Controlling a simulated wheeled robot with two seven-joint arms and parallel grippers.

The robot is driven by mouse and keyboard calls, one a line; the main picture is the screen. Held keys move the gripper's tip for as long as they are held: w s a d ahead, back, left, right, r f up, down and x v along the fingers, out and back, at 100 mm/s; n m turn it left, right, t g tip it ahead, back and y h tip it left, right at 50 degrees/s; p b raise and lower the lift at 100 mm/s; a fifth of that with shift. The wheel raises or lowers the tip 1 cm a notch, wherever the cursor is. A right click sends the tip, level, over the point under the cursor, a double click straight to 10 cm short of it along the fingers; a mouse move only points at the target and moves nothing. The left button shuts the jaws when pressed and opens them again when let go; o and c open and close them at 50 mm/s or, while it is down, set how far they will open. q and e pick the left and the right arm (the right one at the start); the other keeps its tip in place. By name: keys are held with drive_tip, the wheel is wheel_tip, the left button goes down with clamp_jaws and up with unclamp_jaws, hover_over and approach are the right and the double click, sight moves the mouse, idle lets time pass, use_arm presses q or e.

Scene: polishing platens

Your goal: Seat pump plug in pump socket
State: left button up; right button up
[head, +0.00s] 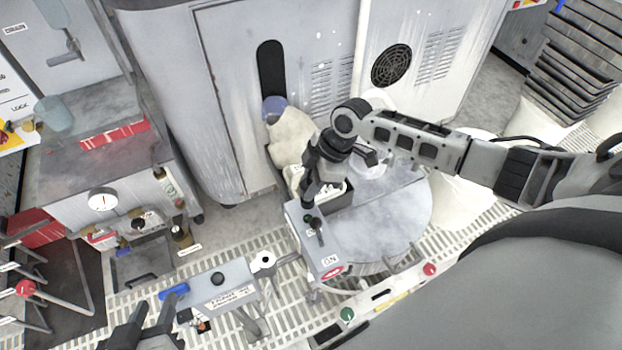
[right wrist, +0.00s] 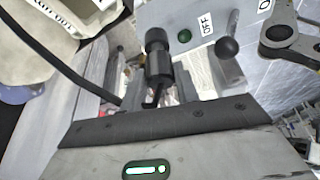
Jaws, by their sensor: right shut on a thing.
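My right gripper (head: 313,192) is dark and points down beside the grey control box (head: 318,240) of the round-topped machine. In the right wrist view it is shut on a black cylindrical piece (right wrist: 158,62), which looks like the pump plug. This piece is in front of the grey panel (right wrist: 200,42) marked OFF. The fingers hide part of the grip, and I cannot tell whether the piece touches the panel. I cannot make out the pump socket for certain. My left gripper (head: 143,328) is open at the bottom left, just below a blue piece (head: 174,291).
A green button (right wrist: 184,36) and a black knob (right wrist: 228,47) stand close to the held piece. A labelled grey box (head: 222,282) lies in front of my left gripper. The round grey table (head: 385,222) is bare at right. A tall cabinet (head: 225,110) stands behind.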

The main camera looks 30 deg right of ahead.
use_arm(q)
drive_tip(key=shift+f+b, duration=0.5)
drive_tip(key=shift+f, duration=0.1)
use_arm(e)
drive_tip(key=shift+f, duration=0.9)
drive_tip(key=o, duration=1.1)
drive_tip(key=shift+r, duration=0.25)
use_arm(q)
drive_tip(key=shift+w+r+p, duration=0.1)
drive_tip(key=shift+r+p, duration=0.5)
drive_tip(key=shift+p, duration=0.45)
use_arm(e)
drive_tip(key=v, duration=1.5)
drive_tip(key=shift+s+d+r, duration=0.1)
drive_tip(key=shift+r, duration=0.2)
